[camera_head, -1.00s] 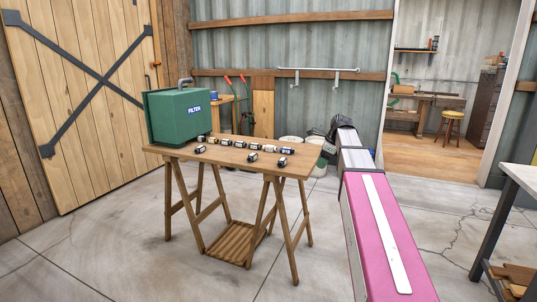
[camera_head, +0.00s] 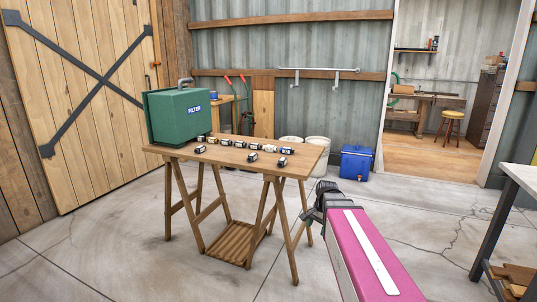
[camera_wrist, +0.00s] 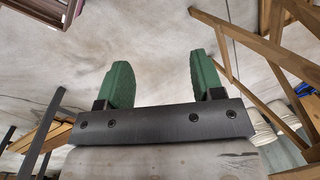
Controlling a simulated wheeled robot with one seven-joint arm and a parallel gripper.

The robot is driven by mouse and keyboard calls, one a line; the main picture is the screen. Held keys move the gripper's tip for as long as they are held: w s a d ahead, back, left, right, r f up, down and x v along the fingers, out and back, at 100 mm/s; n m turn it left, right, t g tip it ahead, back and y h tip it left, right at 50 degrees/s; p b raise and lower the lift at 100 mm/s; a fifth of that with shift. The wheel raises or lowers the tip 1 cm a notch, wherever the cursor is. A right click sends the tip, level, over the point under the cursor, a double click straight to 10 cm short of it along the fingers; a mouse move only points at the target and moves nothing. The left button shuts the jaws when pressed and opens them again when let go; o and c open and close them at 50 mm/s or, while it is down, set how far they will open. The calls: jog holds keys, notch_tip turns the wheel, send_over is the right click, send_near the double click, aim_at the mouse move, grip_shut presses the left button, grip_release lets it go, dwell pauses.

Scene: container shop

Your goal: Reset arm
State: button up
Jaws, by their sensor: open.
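My gripper (camera_head: 312,216) is at the end of my pink arm, to the right of the wooden table and lower than its top in the head view. In the wrist view my gripper (camera_wrist: 158,85) shows two green fingers spread wide apart with nothing between them. Concrete floor lies behind the fingers.
The wooden trestle table (camera_head: 235,158) holds a green filter box (camera_head: 178,118) and several small bottles or cans. A blue cooler (camera_head: 357,162) and white buckets (camera_head: 317,143) stand behind it. Another table (camera_head: 522,178) is at the right edge. Floor between is clear.

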jog(key=s+f+n+h, duration=0.1)
jog(key=s+f+n, duration=0.7)
jog(key=s+f, duration=0.1)
jog(key=shift+s+a+g, duration=0.3)
jog(key=shift+s+a, duration=0.1)
jog(key=shift+s, duration=0.45)
